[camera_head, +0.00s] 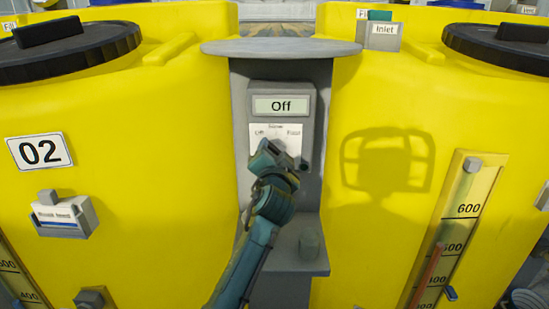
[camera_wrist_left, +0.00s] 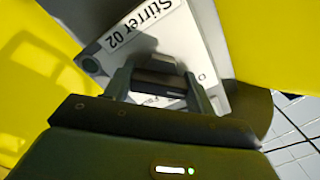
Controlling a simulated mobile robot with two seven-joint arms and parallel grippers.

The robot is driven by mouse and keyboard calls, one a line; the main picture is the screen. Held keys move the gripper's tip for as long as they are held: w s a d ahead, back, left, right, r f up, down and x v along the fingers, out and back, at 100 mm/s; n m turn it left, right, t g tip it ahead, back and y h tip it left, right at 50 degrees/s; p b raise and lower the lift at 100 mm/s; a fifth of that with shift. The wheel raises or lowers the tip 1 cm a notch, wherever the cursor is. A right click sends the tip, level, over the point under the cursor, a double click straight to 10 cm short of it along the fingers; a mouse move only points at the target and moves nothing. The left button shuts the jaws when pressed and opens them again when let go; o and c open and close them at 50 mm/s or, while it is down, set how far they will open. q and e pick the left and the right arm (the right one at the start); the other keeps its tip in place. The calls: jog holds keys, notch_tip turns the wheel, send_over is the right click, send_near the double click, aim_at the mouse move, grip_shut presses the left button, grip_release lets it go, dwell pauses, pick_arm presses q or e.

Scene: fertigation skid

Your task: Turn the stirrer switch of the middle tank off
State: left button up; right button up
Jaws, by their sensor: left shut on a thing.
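The stirrer switch box (camera_head: 310,100) is grey and stands on a post between two yellow tanks. Its display (camera_head: 283,106) reads "Off". Below it, a white plate (camera_head: 292,131) has "Off" at left and a partly legible word at right. My left gripper (camera_head: 279,157) covers the lower plate and hides the knob in the head view. In the left wrist view, the plate reads "Stirrer 02" (camera_wrist_left: 139,23). There the fingers of my left gripper (camera_wrist_left: 160,85) are shut on the dark switch knob (camera_wrist_left: 159,79). My right gripper is out of view.
The left yellow tank (camera_head: 130,130) carries a sign "02" (camera_head: 39,151) and a black lid (camera_head: 65,52). The right yellow tank (camera_head: 375,95) has a level scale (camera_head: 455,225) and an "Inlet" block (camera_head: 385,36).

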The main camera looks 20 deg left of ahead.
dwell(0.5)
pick_arm(q)
jog(key=o, duration=1)
jog(key=shift+s, duration=0.1)
